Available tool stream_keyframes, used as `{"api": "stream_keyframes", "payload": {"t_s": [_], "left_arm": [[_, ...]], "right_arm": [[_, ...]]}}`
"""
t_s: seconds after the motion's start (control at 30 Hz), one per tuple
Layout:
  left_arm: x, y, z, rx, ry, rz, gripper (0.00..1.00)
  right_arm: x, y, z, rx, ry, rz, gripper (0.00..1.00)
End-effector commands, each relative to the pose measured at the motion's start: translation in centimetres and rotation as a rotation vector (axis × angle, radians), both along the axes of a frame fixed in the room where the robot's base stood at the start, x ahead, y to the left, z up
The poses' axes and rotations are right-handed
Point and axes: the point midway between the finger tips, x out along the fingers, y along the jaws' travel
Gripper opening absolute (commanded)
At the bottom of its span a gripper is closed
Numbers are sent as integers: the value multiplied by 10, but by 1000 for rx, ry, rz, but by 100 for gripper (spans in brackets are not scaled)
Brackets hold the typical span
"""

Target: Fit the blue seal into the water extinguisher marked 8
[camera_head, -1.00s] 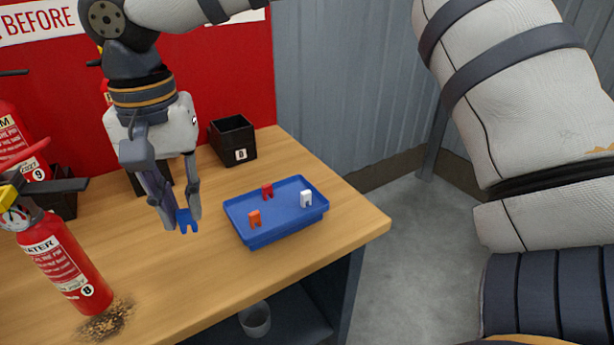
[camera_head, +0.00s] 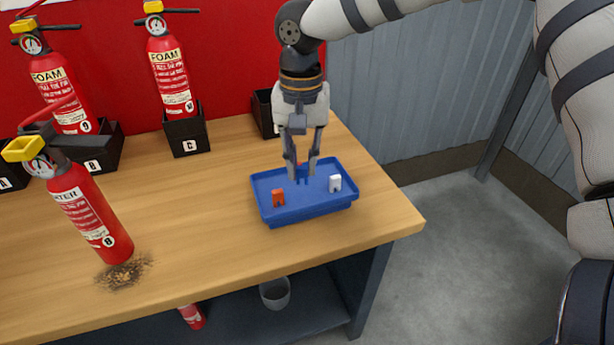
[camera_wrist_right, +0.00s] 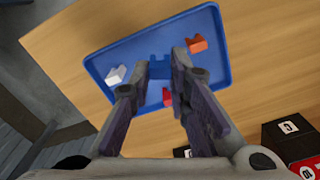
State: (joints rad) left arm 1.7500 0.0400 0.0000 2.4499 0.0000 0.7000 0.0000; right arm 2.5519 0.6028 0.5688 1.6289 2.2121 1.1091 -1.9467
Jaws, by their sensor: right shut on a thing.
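The blue seal (camera_head: 304,181) is between the fingertips of my right gripper (camera_head: 302,173), over the blue tray (camera_head: 290,214). In the right wrist view the seal (camera_wrist_right: 160,67) shows between the fingers; I cannot tell whether it touches the tray floor. The water extinguisher marked 8 (camera_head: 92,212) stands on the wooden table at the left, beside a dark scorch mark. It has a yellow part (camera_head: 24,148) at its top; where a seal fits is not clear. My left gripper is not in view.
An orange seal (camera_head: 278,197), a white seal (camera_head: 335,183) and a red seal (camera_wrist_right: 168,97) are in the tray. Foam extinguishers (camera_head: 172,75) stand in black boxes (camera_head: 187,132) at the back. The table between tray and extinguisher 8 is clear.

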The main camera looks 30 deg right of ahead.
Motion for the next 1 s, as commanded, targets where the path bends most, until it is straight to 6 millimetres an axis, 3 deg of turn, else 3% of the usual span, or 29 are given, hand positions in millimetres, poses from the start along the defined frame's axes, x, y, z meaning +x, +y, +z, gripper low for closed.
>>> {"api": "stream_keyframes", "payload": {"t_s": [0.17, 0.3, 0.7, 0.73, 0.8, 1.0], "left_arm": [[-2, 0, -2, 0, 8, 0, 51], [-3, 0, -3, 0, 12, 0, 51], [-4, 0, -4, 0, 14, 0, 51], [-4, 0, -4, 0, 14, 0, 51], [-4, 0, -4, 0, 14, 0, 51], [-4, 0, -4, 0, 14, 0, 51]], "right_arm": [[6, -17, -22, 0, 1, -1, 0], [6, -15, -47, -1, 1, 2, 0], [6, -15, -53, 0, -1, 2, 0], [6, -15, -54, 0, -3, 2, 19], [6, -15, -53, 0, -3, 2, 35], [6, -15, -53, 0, -3, 2, 37]]}}
